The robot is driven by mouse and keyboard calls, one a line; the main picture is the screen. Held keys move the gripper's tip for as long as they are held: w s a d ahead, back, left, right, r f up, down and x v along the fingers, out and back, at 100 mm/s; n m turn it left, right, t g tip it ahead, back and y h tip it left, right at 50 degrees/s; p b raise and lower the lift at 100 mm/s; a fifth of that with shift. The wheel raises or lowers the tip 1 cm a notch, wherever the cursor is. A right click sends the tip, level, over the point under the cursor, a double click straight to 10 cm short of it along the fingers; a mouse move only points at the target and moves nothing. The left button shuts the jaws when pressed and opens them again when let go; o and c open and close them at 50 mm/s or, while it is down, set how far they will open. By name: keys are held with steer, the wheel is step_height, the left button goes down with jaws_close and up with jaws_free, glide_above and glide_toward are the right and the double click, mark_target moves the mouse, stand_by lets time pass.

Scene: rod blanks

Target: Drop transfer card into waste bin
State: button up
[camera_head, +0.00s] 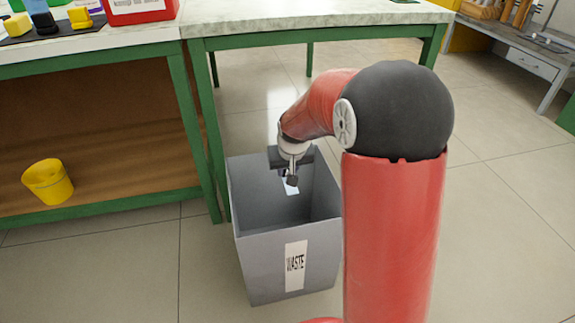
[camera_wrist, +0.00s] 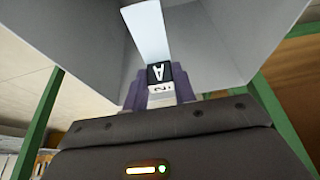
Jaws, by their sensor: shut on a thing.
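The transfer card (camera_head: 292,189) is a small pale piece below my gripper (camera_head: 290,179) in the head view. In the wrist view the card (camera_wrist: 149,30) shows as a white strip with a black block marked "A" at its lower end, between the fingertips of my gripper (camera_wrist: 160,92). My gripper is shut on it. The grey waste bin (camera_head: 255,258) stands on the floor with a white "WASTE" label on its front. My gripper and the card are over its open top. The bin's walls (camera_wrist: 235,35) surround the card in the wrist view.
A green-framed table (camera_head: 320,27) stands behind the bin, with its leg close to the bin's left side. A bench at left holds a red box (camera_head: 140,8). A yellow bucket (camera_head: 48,182) sits on its lower shelf. The floor left of the bin is clear.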

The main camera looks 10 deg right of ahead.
steer(key=shift+f, duration=0.65)
steer(key=o, duration=1)
steer(key=shift+p+v, duration=0.45)
steer(key=shift+v, duration=3.5)
